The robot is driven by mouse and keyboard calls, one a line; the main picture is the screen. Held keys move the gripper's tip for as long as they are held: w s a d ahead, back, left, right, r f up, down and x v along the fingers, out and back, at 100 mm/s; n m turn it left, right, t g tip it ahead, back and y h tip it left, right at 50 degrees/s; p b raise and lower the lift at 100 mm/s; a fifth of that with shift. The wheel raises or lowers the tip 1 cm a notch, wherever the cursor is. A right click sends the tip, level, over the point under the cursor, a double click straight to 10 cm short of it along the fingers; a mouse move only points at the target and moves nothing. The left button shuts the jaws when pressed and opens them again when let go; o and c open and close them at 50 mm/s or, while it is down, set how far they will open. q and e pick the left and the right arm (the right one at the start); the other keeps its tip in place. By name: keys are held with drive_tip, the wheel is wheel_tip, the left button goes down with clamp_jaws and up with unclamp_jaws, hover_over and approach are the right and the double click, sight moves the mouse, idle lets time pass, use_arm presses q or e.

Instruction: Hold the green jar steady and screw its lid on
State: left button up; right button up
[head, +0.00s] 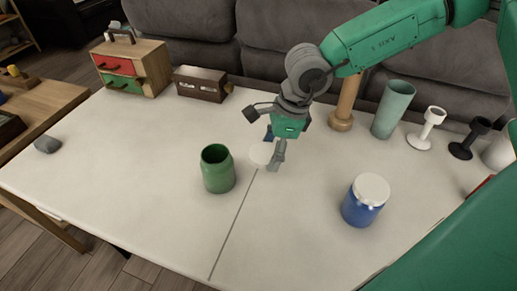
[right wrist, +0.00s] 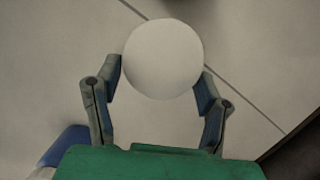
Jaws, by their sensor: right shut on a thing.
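The green jar (head: 218,170) stands upright and open-topped on the table, left of the middle in the head view. My right gripper (head: 272,156) is just right of the jar and apart from it. It is shut on a round white lid (head: 261,154), which shows between its fingers in the right wrist view (right wrist: 162,58). I cannot tell exactly how far the lid is above the table. My left gripper is not in view.
A blue jar with a white lid (head: 364,201) stands to the right. A teal cup (head: 393,110), a white goblet (head: 427,128), a black goblet (head: 470,138) and a wooden post (head: 346,100) line the back right. A small drawer chest (head: 131,66) and dark box (head: 201,84) stand back left.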

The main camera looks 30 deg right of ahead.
sight(267, 164)
drive_tip(key=n, duration=0.2)
drive_tip(key=n+g, duration=0.1)
drive_tip(key=n, duration=0.3)
drive_tip(key=shift+s+f+g, duration=0.3)
drive_tip(key=shift+s+f, duration=0.05)
drive_tip(key=shift+f, duration=0.05)
drive_tip(key=n, duration=0.3)
drive_tip(key=n+g, duration=0.1)
drive_tip(key=shift+s+a+f+n, duration=0.15)
drive_tip(key=shift+s+a+n, duration=0.1)
drive_tip(key=shift+n, duration=0.15)
drive_tip(key=n, duration=0.2)
drive_tip(key=shift+s+a+n+g, duration=0.2)
drive_tip(key=shift+a+n+g, duration=0.05)
drive_tip(key=shift+n+g, duration=0.15)
drive_tip(key=n, duration=0.1)
drive_tip(key=n+h, duration=0.1)
drive_tip(key=n, duration=0.1)
drive_tip(key=a+n, duration=0.1)
drive_tip(key=shift+s+f+n+g+h, duration=0.15)
drive_tip(key=shift+s+n+g+h, duration=0.15)
drive_tip(key=shift+g, duration=0.1)
drive_tip(key=n, duration=0.3)
drive_tip(key=n+h, duration=0.1)
drive_tip(key=shift+s+a, duration=0.3)
drive_tip(key=shift+a, duration=0.1)
drive_tip(key=shift+n, duration=0.5)
drive_tip(key=shift+d, duration=0.1)
drive_tip(key=shift+f, duration=0.1)
